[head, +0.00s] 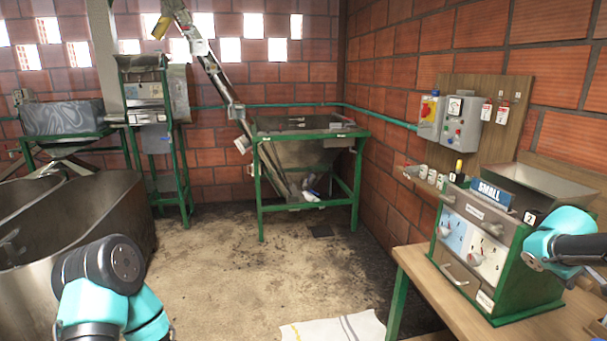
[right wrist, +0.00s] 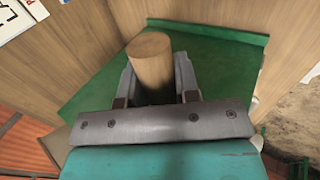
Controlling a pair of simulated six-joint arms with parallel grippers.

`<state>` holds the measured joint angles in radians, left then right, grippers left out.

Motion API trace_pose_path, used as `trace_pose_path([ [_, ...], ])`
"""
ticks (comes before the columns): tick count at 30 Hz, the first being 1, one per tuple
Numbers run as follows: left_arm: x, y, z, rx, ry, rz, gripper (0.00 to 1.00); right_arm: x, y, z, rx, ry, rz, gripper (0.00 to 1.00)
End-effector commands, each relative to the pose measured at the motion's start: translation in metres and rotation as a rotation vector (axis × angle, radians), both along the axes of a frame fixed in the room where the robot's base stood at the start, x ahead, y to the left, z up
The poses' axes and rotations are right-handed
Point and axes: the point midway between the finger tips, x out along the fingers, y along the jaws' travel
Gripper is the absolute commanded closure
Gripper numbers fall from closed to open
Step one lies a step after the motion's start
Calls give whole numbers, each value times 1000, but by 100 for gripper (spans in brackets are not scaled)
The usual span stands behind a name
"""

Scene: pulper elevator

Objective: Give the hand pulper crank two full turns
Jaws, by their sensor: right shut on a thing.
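The hand pulper (head: 505,262) is a green and grey box with a metal hopper (head: 545,185) and a blue "SMALL" label, standing on a wooden table at the right of the head view. My right arm reaches to its right side, and the fingers and the crank's arm are hidden there. In the right wrist view my right gripper (right wrist: 157,72) is shut on the round wooden crank handle (right wrist: 150,48), one finger on each side of it. Of my left arm only teal and black links show at the lower left of the head view; its gripper is out of view.
The wooden table (head: 425,290) carries the pulper. Control boxes (head: 460,120) hang on the brick wall behind it. A green-framed hopper with an elevator (head: 310,150) stands at the back, and a large metal tank (head: 110,215) at left. The middle floor is mostly clear.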

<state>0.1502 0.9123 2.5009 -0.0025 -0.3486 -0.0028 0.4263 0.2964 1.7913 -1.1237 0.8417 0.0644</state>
Motion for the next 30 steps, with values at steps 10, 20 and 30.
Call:
trace_pose_path([
  [10, 0, 0, 0, 0, 0, 0, 31, 0, 4, -4, -1, 0, 2, 90],
  [20, 0, 0, 0, 0, 0, 0, 31, -3, 17, -31, 1, 0, 2, 90],
  [30, 0, 0, 0, 0, 0, 0, 31, -3, 18, -33, 1, 0, 1, 89],
])
